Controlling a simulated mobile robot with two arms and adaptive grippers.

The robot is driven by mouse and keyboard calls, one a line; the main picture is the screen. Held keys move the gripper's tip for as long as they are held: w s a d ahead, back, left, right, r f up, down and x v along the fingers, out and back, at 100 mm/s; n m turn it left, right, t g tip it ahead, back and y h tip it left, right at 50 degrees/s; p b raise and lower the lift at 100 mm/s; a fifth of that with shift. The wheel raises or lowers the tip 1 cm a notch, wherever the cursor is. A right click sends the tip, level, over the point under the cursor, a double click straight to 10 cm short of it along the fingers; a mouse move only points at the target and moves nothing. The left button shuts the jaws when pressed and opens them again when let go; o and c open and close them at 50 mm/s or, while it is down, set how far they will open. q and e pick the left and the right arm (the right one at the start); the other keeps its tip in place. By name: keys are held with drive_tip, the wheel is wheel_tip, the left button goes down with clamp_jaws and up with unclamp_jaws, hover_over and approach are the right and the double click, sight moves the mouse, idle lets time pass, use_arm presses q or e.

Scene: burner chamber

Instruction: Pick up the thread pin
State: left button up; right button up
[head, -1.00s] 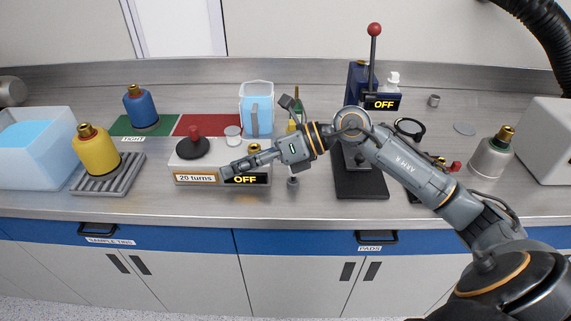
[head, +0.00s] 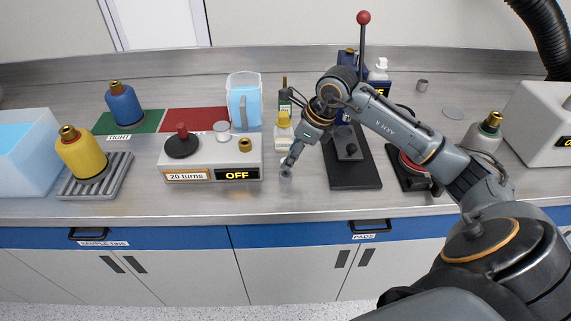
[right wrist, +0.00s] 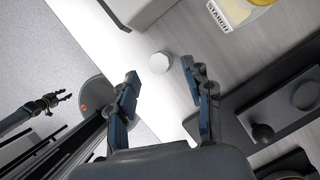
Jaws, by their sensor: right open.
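A small metal piece, which I take to be the thread pin, stands on the front part of the steel counter. In the head view (head: 286,175) it is partly hidden under my right gripper (head: 288,166). In the right wrist view the pin (right wrist: 160,62) shows as a pale, many-sided top just beyond and between the two fingertips. My right gripper (right wrist: 160,72) is open, with one finger to each side of the pin and nothing held. My left gripper (right wrist: 58,101) shows small at the left of the right wrist view, away from the counter.
A grey box with a "20 turns" label (head: 188,176) and an OFF display stands left of the pin. The counter's front edge is close.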

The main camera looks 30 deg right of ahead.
drive_tip(key=p+x, duration=0.2)
drive_tip(key=x, duration=0.3)
drive_tip(key=shift+f, duration=0.25)
clamp_jaws()
